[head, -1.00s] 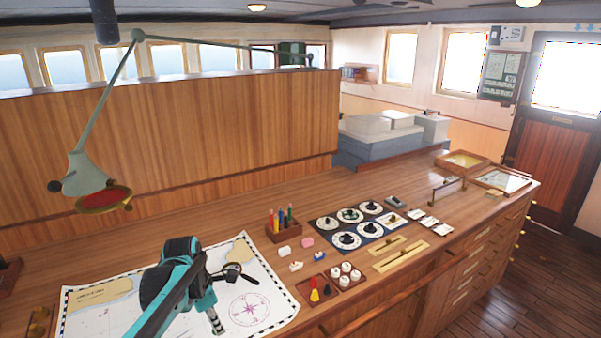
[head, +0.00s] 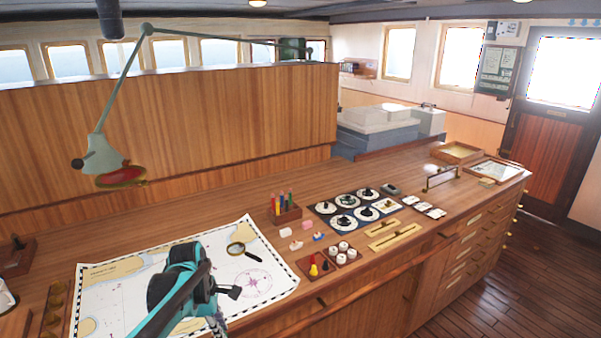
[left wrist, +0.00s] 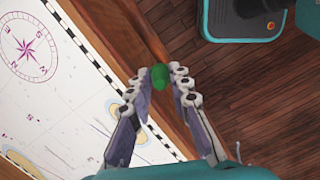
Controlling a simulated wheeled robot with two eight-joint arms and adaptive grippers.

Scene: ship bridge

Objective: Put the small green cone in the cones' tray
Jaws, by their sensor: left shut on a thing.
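The small green cone (left wrist: 159,76) is between the fingertips of my left gripper (left wrist: 160,84) in the left wrist view, with the wooden desk edge and floor below it. In the head view my left gripper (head: 218,327) is at the bottom of the picture, by the chart's front edge, and the cone cannot be made out. The cones' tray (head: 303,266) is a small brown tray on the desk, to the right of the gripper. A yellow cone (head: 313,270), a red one and a dark piece stand in it. My right gripper is not in view.
A tray of white round pieces (head: 343,251) adjoins the cones' tray. The chart (head: 110,290) lies left, with a magnifying glass (head: 237,249) on it. A pen holder (head: 287,214), small blocks and a dial panel (head: 345,222) stand behind. A desk lamp (head: 105,150) hangs at left.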

